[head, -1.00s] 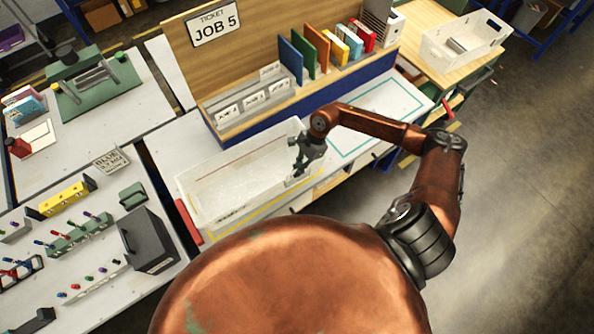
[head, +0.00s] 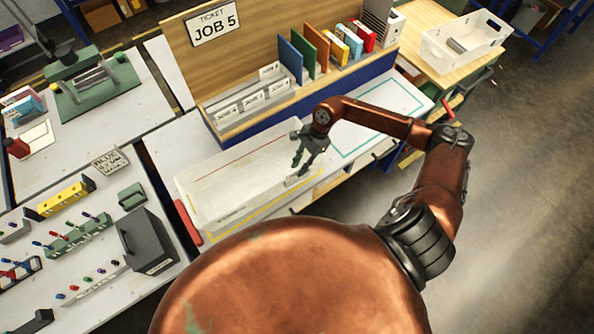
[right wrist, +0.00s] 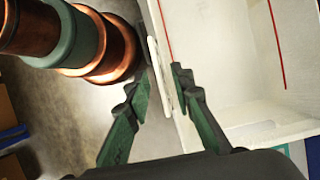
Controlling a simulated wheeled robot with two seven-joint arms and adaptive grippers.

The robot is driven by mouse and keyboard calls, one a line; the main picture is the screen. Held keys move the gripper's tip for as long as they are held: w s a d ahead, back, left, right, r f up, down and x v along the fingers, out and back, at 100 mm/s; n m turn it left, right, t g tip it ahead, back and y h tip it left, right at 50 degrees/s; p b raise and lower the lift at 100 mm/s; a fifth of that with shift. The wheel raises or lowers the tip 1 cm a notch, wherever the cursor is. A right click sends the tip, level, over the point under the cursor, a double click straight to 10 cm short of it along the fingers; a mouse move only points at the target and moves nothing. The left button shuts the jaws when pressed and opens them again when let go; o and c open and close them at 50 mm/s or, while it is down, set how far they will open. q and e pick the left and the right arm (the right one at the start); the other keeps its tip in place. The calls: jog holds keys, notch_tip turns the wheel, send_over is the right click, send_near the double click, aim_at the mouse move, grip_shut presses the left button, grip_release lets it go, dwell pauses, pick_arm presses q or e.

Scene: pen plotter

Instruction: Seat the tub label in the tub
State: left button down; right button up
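The tub (head: 215,185) is a long white open box on the bench in the head view; its pale inside and wall also show in the right wrist view (right wrist: 225,50). A small white plate, which looks like the tub label (head: 297,181), stands upright at the tub's near wall towards the right end. In the right wrist view the label (right wrist: 159,75) appears edge-on between my fingers, along the wall. My right gripper (head: 297,168) is just above it; its fingers (right wrist: 161,76) are apart, with a gap beside the plate. I cannot tell how deep the label sits. My left gripper is not in view.
A red handle (head: 188,222) is at the tub's left. A bare area with a green outline (head: 385,115) lies to the right.

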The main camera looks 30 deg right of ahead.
jog(key=b+v, duration=0.2)
jog(key=v, duration=0.7)
jog(key=shift+r, duration=0.25)
